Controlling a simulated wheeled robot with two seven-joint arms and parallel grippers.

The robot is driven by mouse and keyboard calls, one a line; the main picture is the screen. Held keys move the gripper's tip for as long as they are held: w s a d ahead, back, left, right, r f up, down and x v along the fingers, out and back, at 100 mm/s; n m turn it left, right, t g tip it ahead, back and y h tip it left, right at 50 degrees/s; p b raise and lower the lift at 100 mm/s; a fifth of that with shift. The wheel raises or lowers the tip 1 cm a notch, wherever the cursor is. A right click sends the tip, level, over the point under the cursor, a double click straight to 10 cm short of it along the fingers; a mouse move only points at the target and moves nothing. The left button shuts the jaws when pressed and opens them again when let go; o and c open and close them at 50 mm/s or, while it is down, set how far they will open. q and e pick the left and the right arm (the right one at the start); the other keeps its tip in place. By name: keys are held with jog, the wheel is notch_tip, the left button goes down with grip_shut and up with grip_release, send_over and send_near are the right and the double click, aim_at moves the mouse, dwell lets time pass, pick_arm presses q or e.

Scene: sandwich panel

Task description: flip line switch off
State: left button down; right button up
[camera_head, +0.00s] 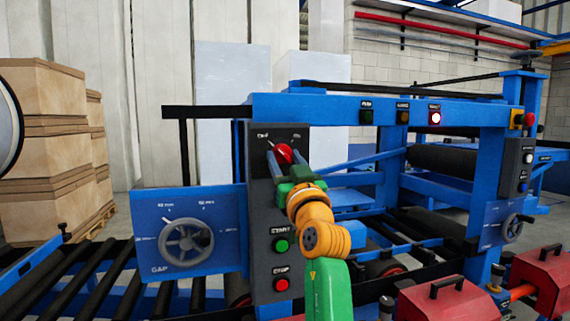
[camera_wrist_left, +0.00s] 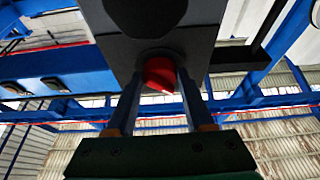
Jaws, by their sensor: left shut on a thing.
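The line switch is a red rotary knob (camera_head: 284,154) near the top of a dark control panel (camera_head: 262,262). A white mark at the knob points up and to the left in the head view. My left gripper (camera_head: 279,166) is shut on the red knob, with a finger on each side. In the left wrist view the red knob (camera_wrist_left: 160,75) sits between the two fingertips (camera_wrist_left: 160,82) under the dark panel. The labels above the knob are too small to read surely. My right gripper is not in view.
A green START button (camera_head: 281,246) and a red STOP button (camera_head: 282,284) sit lower on the panel. A blue plate with a GAP handwheel (camera_head: 187,242) stands at left. Black rollers (camera_head: 100,275) run below.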

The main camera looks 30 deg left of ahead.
pick_arm(q)
jog(key=shift+c, duration=1.4)
grip_release()
jog(key=shift+s+d+f+b, duration=0.15)
jog(key=shift+f+b, duration=0.2)
jog(key=b+v, duration=0.4)
jog(key=v, duration=0.2)
jog(key=shift+s+d, duration=0.2)
jog(key=shift+r, duration=0.15)
